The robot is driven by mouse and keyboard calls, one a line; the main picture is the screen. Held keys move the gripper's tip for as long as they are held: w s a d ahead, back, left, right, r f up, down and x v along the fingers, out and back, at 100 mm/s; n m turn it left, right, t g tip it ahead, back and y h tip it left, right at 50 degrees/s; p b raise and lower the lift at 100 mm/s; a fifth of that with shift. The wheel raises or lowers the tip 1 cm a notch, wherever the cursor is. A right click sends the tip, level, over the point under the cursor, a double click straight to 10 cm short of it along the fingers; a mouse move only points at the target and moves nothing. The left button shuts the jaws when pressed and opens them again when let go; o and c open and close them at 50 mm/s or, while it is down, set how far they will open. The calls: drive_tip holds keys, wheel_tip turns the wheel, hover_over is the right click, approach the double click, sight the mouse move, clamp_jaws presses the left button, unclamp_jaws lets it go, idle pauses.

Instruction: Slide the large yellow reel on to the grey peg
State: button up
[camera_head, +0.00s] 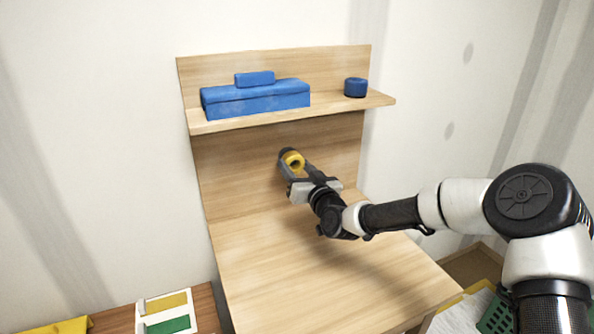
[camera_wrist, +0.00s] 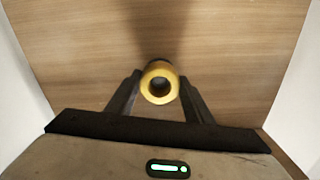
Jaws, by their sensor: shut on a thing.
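The yellow reel (camera_head: 293,160) is in front of the upright wooden back board, below the shelf. In the wrist view the reel (camera_wrist: 147,87) shows end-on with its round hole facing me. My gripper (camera_head: 297,165) is shut on it, one dark finger on each side; the gripper (camera_wrist: 160,80) also shows in the wrist view. The grey peg is not clearly seen. A dark shape shows behind the reel in the head view, and I cannot tell whether it is the peg, a fingertip or shadow. I cannot tell whether the reel touches the board.
The shelf (camera_head: 210,127) above holds a blue box (camera_head: 255,100) with a small blue block (camera_head: 254,79) on it, and a blue round piece (camera_head: 355,88). The wooden worktop (camera_head: 290,275) below is clear. A white tray (camera_head: 146,309) lies at lower left, a green basket (camera_head: 492,319) at lower right.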

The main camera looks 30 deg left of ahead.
drive_tip(key=shift+b+x, duration=0.5)
drive_tip(key=shift+x, duration=0.45)
drive_tip(key=o, duration=1.5)
drive_tip(key=shift+d, duration=0.1)
drive_tip(key=shift+b+v, duration=0.45)
drive_tip(key=shift+v, duration=3)
